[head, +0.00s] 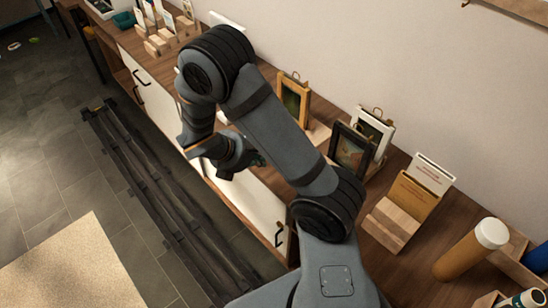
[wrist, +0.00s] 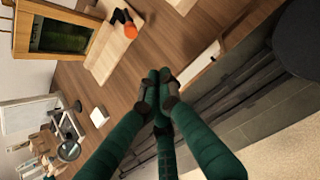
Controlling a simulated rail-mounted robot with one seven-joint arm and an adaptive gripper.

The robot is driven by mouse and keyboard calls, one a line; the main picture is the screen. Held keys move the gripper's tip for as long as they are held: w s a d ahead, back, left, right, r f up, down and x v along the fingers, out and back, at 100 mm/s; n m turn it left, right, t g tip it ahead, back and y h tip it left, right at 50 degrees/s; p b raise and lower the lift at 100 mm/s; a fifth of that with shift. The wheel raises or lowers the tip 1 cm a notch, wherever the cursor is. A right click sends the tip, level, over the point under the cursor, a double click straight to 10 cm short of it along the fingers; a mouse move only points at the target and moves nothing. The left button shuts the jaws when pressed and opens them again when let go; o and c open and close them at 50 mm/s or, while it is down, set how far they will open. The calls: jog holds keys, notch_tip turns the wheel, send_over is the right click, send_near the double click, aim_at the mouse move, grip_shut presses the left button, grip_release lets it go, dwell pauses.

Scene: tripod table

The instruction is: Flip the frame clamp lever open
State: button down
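A small black clamp with an orange tip (wrist: 125,22) sits on a pale wooden board (wrist: 112,45) in the wrist view, beside a wood-framed picture (wrist: 60,32); it looks like the frame clamp and its lever. The picture frame also shows in the head view (head: 293,98), where my arm hides the clamp. My gripper (wrist: 157,90) has three green fingers with their tips drawn together. It is empty and apart from the clamp, which lies above the fingertips in the wrist picture. In the head view, my gripper (head: 254,160) is partly seen over the counter's front edge.
The wooden counter (wrist: 185,42) runs along the wall. Two more frames, one black (head: 350,150) and one white (head: 372,133), stand right of my arm. Card holders (head: 408,200) and a tan bottle (head: 470,250) stand farther right. Other stands (head: 160,38) are at the far left.

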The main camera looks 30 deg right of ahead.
jog(key=x, duration=1)
jog(key=shift+s, duration=0.1)
jog(key=r+p, duration=0.1)
jog(key=d+r+p, duration=0.1)
jog(key=shift+d+r+p, duration=0.2)
jog(key=shift+r+p, duration=0.1)
jog(key=shift+d+r, duration=0.4)
jog(key=shift+p, duration=0.35)
